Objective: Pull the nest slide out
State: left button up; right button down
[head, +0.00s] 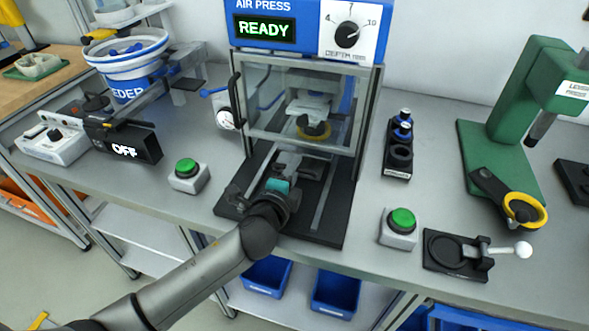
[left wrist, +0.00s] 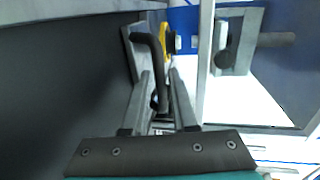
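The nest slide is inside the air press (head: 300,100), behind the clear guard; a yellow ring (head: 316,131) shows there over the dark bed (head: 326,215) with its rails. My left gripper (head: 292,168) reaches in low at the front of the press, above the bed. In the left wrist view, my left gripper's two fingers (left wrist: 160,80) stand apart. A black bar handle (left wrist: 150,48) lies between them, with part of a yellow ring (left wrist: 167,42) just beyond. Whether a finger touches the handle I cannot tell. My right gripper is out of view.
Green buttons stand left (head: 188,171) and right (head: 402,221) of the press. A black toggle fixture (head: 455,256) and a green arbor press (head: 500,150) are at right. A feeder bowl (head: 130,60) and an OFF box (head: 125,143) are at left.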

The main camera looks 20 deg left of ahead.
pick_arm(q)
jog(key=shift+w, duration=0.1)
jog(key=shift+c, duration=0.2)
grip_shut()
dwell(1.3)
